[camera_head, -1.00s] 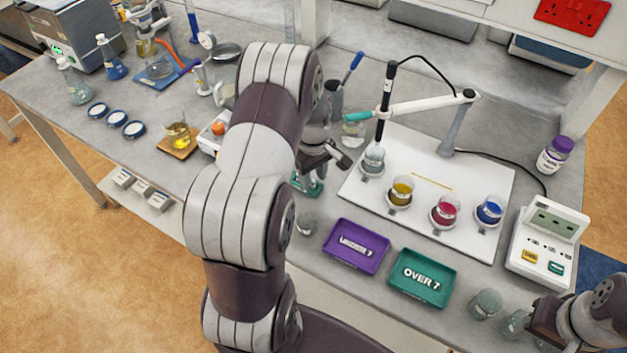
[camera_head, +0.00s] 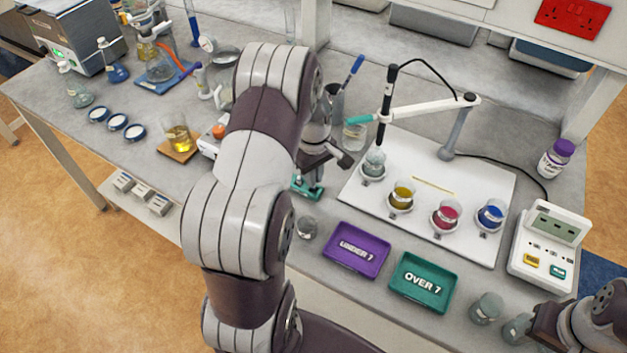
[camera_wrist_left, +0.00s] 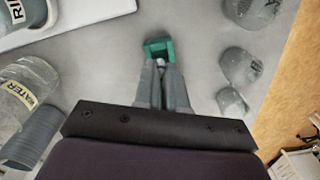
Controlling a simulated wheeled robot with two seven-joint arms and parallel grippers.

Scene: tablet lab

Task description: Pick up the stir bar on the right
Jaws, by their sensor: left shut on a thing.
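The green stir bar holder (camera_head: 307,192) stands on the bench, partly hidden by my left arm in the head view. It also shows in the left wrist view (camera_wrist_left: 157,46), just beyond my left fingertips. My left gripper (camera_wrist_left: 162,66) is shut on a small pale stir bar (camera_wrist_left: 160,63), mostly hidden between the fingertips at the near edge of the holder. I cannot tell whether the bar is clear of the holder. My right gripper (camera_head: 540,325) is at the lower right edge of the head view, and its fingers are not clear.
A purple "UNDER 7" tray (camera_head: 357,249) and a teal "OVER 7" tray (camera_head: 422,283) lie at the front. Clear glass beakers (camera_head: 486,308) stand right of them. A white board (camera_head: 465,180) with several beakers and a probe arm (camera_head: 425,105) lies behind.

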